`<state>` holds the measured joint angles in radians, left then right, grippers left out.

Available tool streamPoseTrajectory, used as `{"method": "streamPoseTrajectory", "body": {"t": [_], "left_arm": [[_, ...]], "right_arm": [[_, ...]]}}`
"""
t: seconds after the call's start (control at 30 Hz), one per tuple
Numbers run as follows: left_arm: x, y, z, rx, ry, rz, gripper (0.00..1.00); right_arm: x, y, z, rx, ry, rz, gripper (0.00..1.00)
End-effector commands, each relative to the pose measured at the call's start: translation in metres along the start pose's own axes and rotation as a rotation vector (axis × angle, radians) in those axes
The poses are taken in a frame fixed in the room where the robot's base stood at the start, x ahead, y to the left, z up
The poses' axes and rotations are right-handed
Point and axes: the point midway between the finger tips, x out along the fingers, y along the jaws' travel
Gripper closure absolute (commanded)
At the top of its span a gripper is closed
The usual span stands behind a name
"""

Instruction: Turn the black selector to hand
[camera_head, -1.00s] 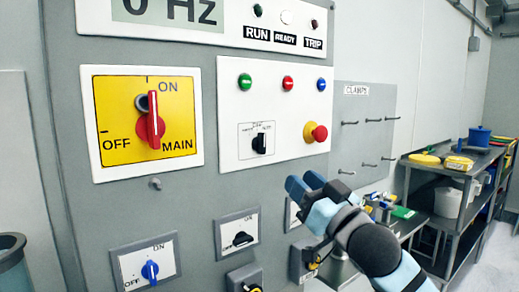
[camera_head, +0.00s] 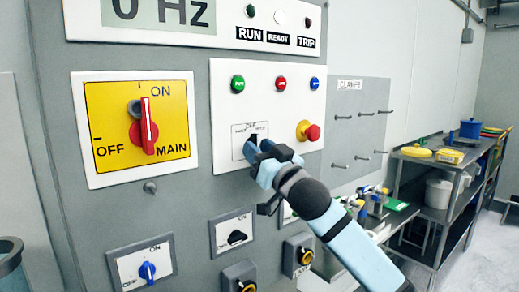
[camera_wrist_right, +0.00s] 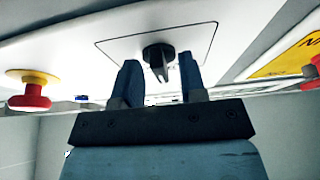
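The black selector (camera_wrist_right: 158,58) sits on its square plate on the white control panel (camera_head: 225,110). In the right wrist view it stands between the two blue fingers of my right gripper (camera_wrist_right: 160,82), with a gap on each side. The fingers are apart and do not appear to touch it. In the head view my right gripper (camera_head: 262,150) is at the lower part of the selector plate (camera_head: 243,133) and hides most of the selector. My left gripper is not in view.
A red emergency button (camera_head: 308,131) projects from the panel just right of the gripper. Green (camera_head: 238,84), red (camera_head: 281,83) and blue (camera_head: 314,83) buttons are above. A red main switch (camera_head: 144,130) on yellow is at left. Several smaller switches are below.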

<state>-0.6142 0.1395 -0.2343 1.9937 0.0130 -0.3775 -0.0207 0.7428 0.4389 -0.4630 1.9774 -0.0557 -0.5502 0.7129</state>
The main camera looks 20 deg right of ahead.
Motion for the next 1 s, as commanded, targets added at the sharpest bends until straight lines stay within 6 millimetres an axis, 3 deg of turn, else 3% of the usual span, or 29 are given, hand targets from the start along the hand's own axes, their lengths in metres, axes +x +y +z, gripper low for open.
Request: {"method": "streamPoseTrajectory", "body": {"t": [0.07, 0.2, 0.27, 0.67, 1.0], "left_arm": [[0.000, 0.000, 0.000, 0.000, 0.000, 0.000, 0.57], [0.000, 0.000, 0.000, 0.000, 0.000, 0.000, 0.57], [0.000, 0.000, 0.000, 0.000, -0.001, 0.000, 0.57], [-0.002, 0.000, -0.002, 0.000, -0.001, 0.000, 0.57], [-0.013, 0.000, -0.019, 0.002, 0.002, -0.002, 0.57]], "right_arm": [[0.000, 0.000, 0.000, 0.000, 0.000, 0.000, 0.64], [0.000, 0.000, 0.000, 0.000, 0.000, 0.000, 0.94], [0.000, 0.000, 0.000, 0.000, 0.000, 0.000, 1.00], [0.001, 0.002, -0.003, -0.019, 0.003, -0.006, 1.00], [0.003, 0.004, -0.009, -0.196, 0.006, -0.076, 1.00]]}}
